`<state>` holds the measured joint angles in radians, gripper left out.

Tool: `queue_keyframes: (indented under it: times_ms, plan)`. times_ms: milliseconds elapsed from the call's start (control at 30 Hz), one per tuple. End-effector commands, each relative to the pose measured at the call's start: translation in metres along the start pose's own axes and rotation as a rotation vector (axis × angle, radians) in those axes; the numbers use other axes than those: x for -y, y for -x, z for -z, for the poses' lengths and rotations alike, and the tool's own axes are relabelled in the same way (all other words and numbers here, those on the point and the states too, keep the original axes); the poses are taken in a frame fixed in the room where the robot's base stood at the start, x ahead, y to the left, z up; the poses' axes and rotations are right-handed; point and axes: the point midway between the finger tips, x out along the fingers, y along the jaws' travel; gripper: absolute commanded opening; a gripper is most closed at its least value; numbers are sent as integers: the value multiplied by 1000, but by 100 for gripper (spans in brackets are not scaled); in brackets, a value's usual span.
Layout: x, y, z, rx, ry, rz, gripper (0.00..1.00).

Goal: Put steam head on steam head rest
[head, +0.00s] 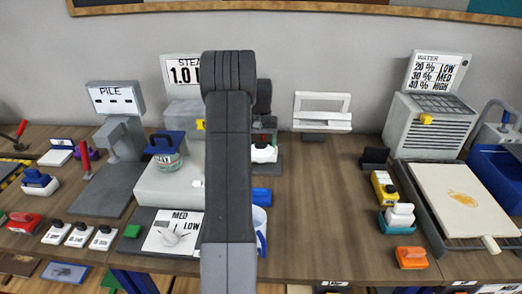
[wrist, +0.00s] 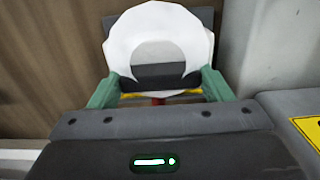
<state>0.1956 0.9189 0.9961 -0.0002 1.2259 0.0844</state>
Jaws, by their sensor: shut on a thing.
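A white rounded piece with a dark middle, which I take for the steam head (wrist: 122,45), sits between the green fingers of my gripper (wrist: 160,77). The gripper is shut on it. A dark grey plate, likely the steam head rest (wrist: 207,17), shows behind it in the wrist view; I cannot tell whether they touch. In the head view my arm hides most of this place. A white piece (head: 264,154), probably the same steam head, shows just right of the arm, over a dark base (head: 276,165).
The grey steam unit (head: 170,185) with a "STEAM"-like sign (head: 178,72) stands left of my arm. A "MED LOW" pad (head: 165,232) lies in front. A blue block (head: 261,195) and a mug (head: 260,222) are partly hidden.

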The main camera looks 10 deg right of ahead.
Motion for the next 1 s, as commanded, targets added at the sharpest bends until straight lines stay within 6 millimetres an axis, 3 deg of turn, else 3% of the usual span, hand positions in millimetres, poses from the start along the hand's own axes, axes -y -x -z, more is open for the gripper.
queue_keyframes:
  times_ms: [233,600,633,700,1000]
  plan:
    - [0,-30,0,0,0,0,33]
    - [0,-36,0,-1,0,0,33]
    - [0,-35,0,0,0,0,78]
    - [0,-35,0,0,0,0,92]
    - [0,-34,0,0,0,0,94]
